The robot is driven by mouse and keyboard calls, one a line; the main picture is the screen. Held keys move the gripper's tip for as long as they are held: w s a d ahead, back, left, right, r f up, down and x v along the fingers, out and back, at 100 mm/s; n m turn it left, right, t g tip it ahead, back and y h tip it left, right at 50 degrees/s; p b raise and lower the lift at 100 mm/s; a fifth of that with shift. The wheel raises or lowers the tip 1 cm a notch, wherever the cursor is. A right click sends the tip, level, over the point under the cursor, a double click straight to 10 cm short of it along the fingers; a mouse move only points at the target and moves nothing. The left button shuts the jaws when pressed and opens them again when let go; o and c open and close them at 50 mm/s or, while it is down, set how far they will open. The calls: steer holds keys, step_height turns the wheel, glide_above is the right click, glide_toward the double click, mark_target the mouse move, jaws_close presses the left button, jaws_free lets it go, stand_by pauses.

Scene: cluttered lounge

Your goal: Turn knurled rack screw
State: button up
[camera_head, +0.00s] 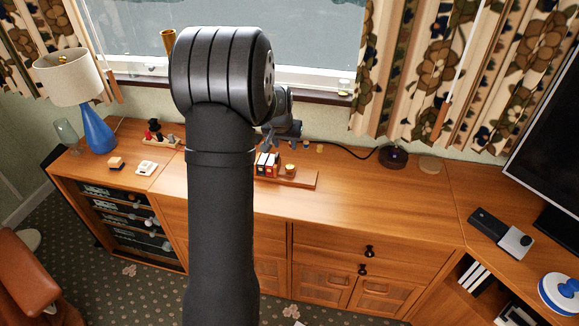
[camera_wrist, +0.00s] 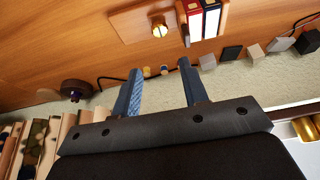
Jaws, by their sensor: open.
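No screw can be made out for certain. A small brass-coloured round piece (camera_head: 290,169) stands on a wooden board (camera_head: 302,180) on the sideboard; the brass piece also shows in the wrist view (camera_wrist: 159,28). A rack of equipment (camera_head: 128,218) with pale knobs fills the left cabinet bay; its screws are too small to tell. My gripper (camera_head: 281,143) hangs over the back of the sideboard, behind the board. In the wrist view its two fingers (camera_wrist: 158,76) are apart with nothing held between them. My arm hides part of the sideboard.
A dark round puck (camera_head: 392,156) with a cable lies to the right. A blue lamp (camera_head: 94,128) and small toys (camera_head: 155,135) stand left. The sideboard's right-middle top (camera_head: 390,200) is clear.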

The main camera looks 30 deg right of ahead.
mark_target(290, 167)
steer(key=x, duration=1.6)
steer(key=shift+d+f, duration=0.1)
steer(key=shift+f, duration=0.25)
steer(key=c, duration=0.7)
